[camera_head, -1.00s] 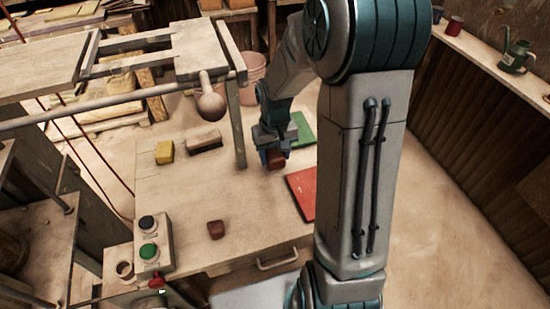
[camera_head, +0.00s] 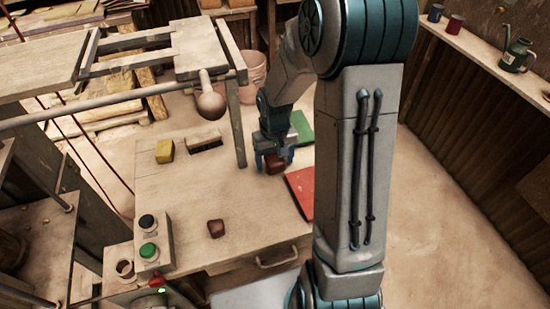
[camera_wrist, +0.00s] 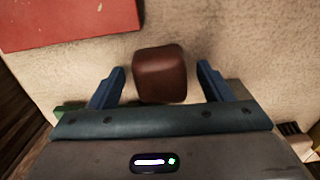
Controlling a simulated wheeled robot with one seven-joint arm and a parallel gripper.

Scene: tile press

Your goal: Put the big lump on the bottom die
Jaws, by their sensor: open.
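A reddish-brown lump (camera_head: 277,163) lies on the pale bench near its back right, between the fingers of my gripper (camera_head: 274,160). In the wrist view this lump (camera_wrist: 161,75) sits between the two blue fingers of my open gripper (camera_wrist: 161,84), with a gap on each side. A second brown lump (camera_head: 216,229) lies nearer the front of the bench and looks a little smaller, though it is closer to the camera. I cannot make out the bottom die for certain; the press stands at the left.
A red sheet (camera_head: 301,190) lies right of the gripper and a green one (camera_head: 301,127) behind it. A yellow block (camera_head: 165,151) and a brush (camera_head: 204,145) lie left. A control box (camera_head: 149,240) stands at the front left. A ball-ended lever (camera_head: 210,104) overhangs the bench.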

